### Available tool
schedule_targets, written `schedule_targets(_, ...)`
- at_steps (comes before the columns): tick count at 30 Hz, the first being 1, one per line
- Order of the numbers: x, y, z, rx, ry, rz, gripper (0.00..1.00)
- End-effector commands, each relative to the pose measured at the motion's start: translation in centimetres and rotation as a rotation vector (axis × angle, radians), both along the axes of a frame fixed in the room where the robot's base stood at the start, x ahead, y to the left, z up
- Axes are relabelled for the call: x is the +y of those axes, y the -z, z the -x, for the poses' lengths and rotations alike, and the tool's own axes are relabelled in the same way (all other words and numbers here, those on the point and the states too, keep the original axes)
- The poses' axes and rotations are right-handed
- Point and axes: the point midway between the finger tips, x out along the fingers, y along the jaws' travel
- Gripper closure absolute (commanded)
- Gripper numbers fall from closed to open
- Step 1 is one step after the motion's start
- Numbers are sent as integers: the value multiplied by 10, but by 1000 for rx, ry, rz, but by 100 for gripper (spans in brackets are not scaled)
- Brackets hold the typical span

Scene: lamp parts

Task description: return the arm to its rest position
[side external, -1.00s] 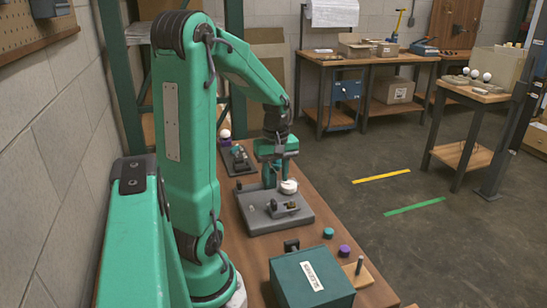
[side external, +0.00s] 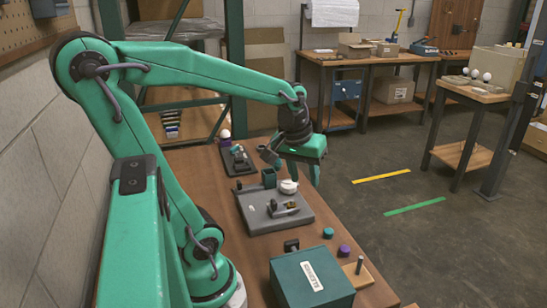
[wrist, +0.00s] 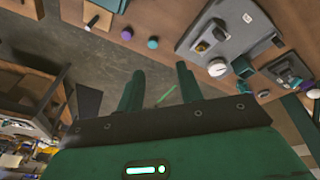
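My gripper (side external: 294,168) hangs at the end of my outstretched arm, above and beyond the grey fixture board (side external: 255,219). In the wrist view my gripper (wrist: 158,84) shows two fingers apart, with bare floor and green tape between them and nothing held. A white round part (side external: 289,187) sits on the board's far side, below the gripper and apart from it. It also shows in the wrist view, as a white round part (wrist: 217,68). A dark green square part (side external: 268,177) stands beside it at the board's far edge.
A teal labelled box (side external: 311,280), a teal cap (side external: 328,233), a purple cap (side external: 344,250) and a wooden block with a peg (side external: 372,274) are at the near end of the bench. A smaller dark fixture (side external: 238,162) lies farther back. Open floor is to the right.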

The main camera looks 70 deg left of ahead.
Motion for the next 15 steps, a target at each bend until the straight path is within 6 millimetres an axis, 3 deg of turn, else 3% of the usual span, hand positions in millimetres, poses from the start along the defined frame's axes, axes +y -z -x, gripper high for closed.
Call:
schedule_targets(6, -48, -20, 11, -89, 325, -79, 64)
schedule_targets(15, -89, -34, 30, -182, 644, -163, 64)
